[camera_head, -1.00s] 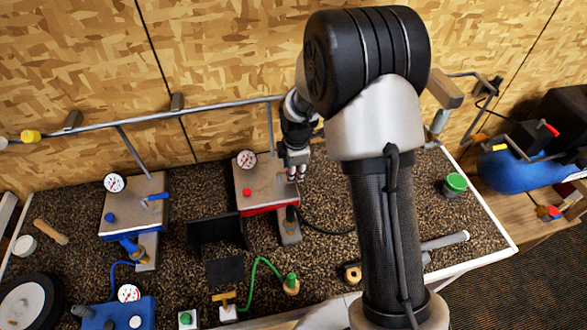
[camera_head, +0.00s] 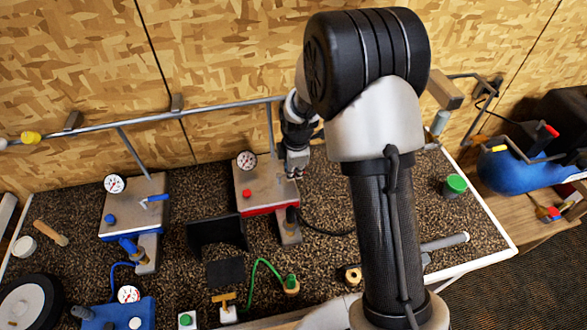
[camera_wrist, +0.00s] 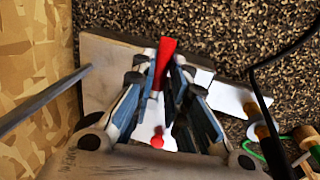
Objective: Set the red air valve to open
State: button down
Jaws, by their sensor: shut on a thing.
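The red air valve's lever (camera_wrist: 165,58) shows in the wrist view between my fingertips, its red end pointing up in the picture. My gripper (camera_wrist: 161,75) is shut on this lever, with a finger on each side. In the head view my gripper (camera_head: 297,172) is at the right edge of the red-based metal box (camera_head: 265,188), and the lever is hidden there by the fingers. A red button (camera_head: 247,194) and a round gauge (camera_head: 246,160) sit on this box. I cannot tell the valve's exact setting.
A similar blue-based box (camera_head: 130,212) with a blue lever (camera_head: 155,198) stands to the left. A metal pipe (camera_head: 200,113) runs along the wall behind. A black bracket (camera_head: 217,232) stands in front of the red box. A green-capped jar (camera_head: 455,185) is at the right.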

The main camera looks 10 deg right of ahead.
jog(key=shift+s+m, duration=0.1)
jog(key=shift+m, duration=0.2)
jog(key=m, duration=0.1)
jog(key=s+m+b, duration=0.1)
jog(key=m, duration=0.1)
jog(key=a+m+h, duration=0.1)
jog(key=m, duration=0.1)
jog(key=shift+s+b, duration=0.4)
jog(key=m+b, duration=0.1)
jog(key=m, duration=0.1)
jog(key=s+a+m, duration=0.1)
jog(key=m, duration=0.1)
jog(key=shift+a+m+g+h+b, duration=0.1)
jog(key=shift+m+g+h+b, duration=0.25)
jog(key=shift+m+g+h, duration=0.05)
jog(key=m, duration=0.2)
jog(key=a+m, duration=0.1)
jog(key=shift+s+a+m+g, duration=0.1)
jog(key=shift+s+m+g, duration=0.2)
jog(key=shift+a+m+g, duration=0.2)
jog(key=shift+a+m, duration=0.2)
jog(key=shift+m, duration=0.6)
jog(key=shift+a+m+g, duration=0.2)
jog(key=shift+a+m, duration=0.15)
jog(key=shift+m, duration=0.65)
jog(key=c, duration=1.6)
grip_release()
